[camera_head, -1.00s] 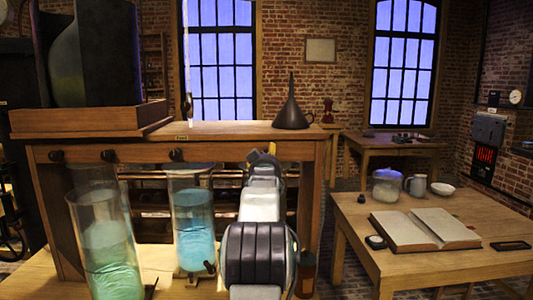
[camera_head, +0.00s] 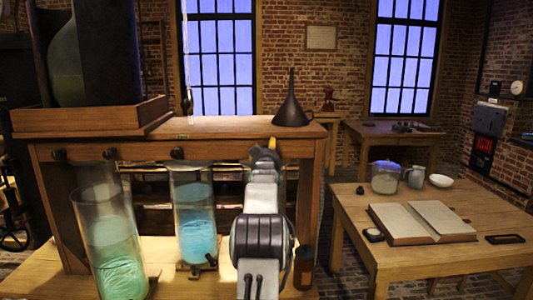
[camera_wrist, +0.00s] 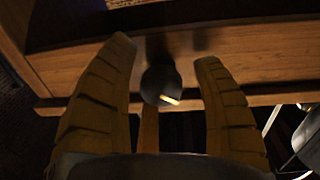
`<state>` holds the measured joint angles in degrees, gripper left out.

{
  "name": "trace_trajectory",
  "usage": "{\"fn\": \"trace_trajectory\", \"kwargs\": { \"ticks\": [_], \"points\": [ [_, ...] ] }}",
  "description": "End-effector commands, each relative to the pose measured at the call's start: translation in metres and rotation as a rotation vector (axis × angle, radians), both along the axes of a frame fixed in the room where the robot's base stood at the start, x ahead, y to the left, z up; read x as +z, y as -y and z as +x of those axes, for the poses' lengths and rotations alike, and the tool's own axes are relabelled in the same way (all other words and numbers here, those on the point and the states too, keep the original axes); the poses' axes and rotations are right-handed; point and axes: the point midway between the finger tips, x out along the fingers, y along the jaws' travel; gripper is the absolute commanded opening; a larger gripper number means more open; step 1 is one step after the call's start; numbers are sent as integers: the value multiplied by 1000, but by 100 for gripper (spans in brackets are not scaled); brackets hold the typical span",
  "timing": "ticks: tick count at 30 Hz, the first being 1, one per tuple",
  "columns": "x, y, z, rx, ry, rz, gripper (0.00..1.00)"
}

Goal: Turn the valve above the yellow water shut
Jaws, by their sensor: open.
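In the wrist view, a round dark valve knob (camera_wrist: 160,82) with a pale yellow mark sits on the wooden rail. My gripper (camera_wrist: 164,52) is open, with its yellow fingers on either side of the knob; I cannot tell whether any finger touches it. In the head view, my gripper (camera_head: 266,152) is at the right part of the rail and mostly hidden by my arm, which also covers that knob. I see no yellow water in a jar in the head view; the area behind my arm is hidden.
Other dark knobs show on the rail, one (camera_head: 178,153) above the jar of blue water (camera_head: 194,225). A jar of green water (camera_head: 112,245) stands at left. A brown bottle (camera_head: 305,268) stands right of my arm. A dark funnel (camera_head: 291,112) sits on the shelf top.

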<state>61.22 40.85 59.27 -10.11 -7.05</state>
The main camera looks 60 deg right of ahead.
Motion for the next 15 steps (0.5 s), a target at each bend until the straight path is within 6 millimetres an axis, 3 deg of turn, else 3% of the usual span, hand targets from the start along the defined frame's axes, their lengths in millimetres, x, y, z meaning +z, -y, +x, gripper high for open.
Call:
{"fn": "trace_trajectory", "kwargs": {
  "ticks": [5, 15],
  "points": [
    [0, 0, 0, 0, 0, 0, 63],
    [0, 0, 0, 0, 0, 0, 32]
  ]
}}
